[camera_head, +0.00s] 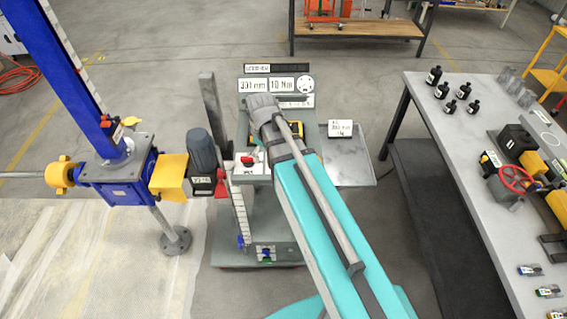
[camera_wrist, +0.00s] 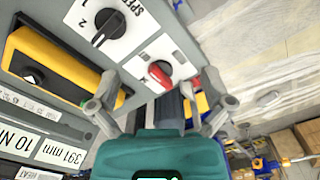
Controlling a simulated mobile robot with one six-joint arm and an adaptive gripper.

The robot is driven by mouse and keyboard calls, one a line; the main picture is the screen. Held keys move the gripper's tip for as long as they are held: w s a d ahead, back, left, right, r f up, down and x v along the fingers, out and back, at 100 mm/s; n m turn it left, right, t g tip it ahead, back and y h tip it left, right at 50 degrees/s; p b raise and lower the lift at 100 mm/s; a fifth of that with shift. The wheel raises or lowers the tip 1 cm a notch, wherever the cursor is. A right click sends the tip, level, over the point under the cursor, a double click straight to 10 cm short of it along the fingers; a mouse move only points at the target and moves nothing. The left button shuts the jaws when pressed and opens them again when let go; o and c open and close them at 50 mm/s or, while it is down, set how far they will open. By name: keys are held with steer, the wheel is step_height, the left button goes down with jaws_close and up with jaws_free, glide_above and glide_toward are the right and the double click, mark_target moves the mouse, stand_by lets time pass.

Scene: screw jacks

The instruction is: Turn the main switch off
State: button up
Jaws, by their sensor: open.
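The main switch is most likely the red rotary knob (camera_wrist: 160,74) on a white plate, seen near the middle of the wrist view. It also shows as a small red knob (camera_head: 247,160) on a white plate left of my arm in the head view. My gripper (camera_wrist: 150,88) is open, with its grey fingers spread on either side below the red knob in the wrist view. Nothing is between the fingers, and contact with the knob cannot be told. In the head view my arm's grey wrist hides the fingers.
A black speed knob (camera_wrist: 108,27) sits beside the red one, and a yellow-and-black part (camera_wrist: 55,62) lies to the left. A blue screw jack (camera_head: 118,180) with a grey motor (camera_head: 203,150) stands left of the console. A workbench (camera_head: 470,180) stands right.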

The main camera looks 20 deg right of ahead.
steer(key=shift+s+d+f+m+b, duration=2.05)
steer(key=shift+s+f+m+b, duration=1)
steer(key=shift+s+m, duration=0.7)
step_height(320, 180, up, 10)
steer(key=p, duration=1)
steer(key=shift+w+f, duration=0.15)
steer(key=shift+f, duration=0.1)
step_height(320, 180, down, 10)
steer(key=b, duration=0.9)
steer(key=shift+r, duration=0.25)
